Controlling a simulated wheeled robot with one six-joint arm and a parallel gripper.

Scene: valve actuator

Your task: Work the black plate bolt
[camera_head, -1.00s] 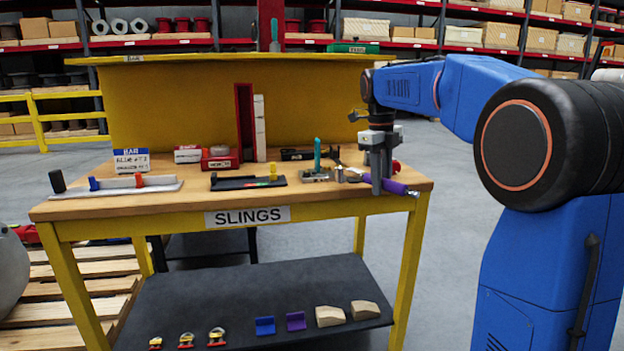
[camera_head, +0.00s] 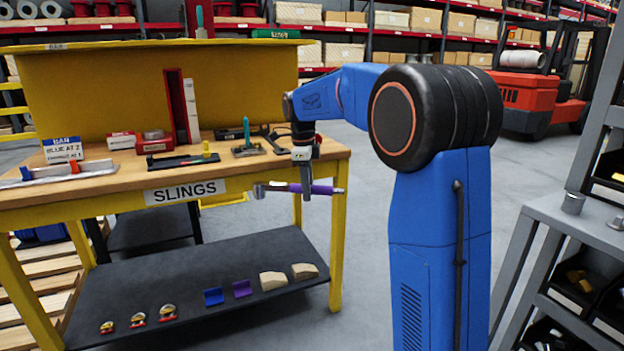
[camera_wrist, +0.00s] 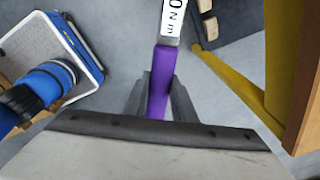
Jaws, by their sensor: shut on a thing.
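The black plate (camera_head: 183,160) lies on the wooden bench top, left of my gripper. A yellow upright piece (camera_head: 206,149) stands at its right end; I cannot make out a bolt for certain. My gripper (camera_head: 304,184) points down, shut on a torque wrench by its purple handle (camera_head: 325,189). The wrench lies level in the air at the bench's front right edge, its grey head (camera_head: 260,190) pointing left.
The bench (camera_head: 115,183) also holds a teal-handled piece on a grey block (camera_head: 247,149), red boxes (camera_head: 154,146) and a rail with blue and red pieces (camera_head: 60,172). A lower shelf (camera_head: 200,285) holds small parts. A grey rack (camera_head: 590,225) stands at right.

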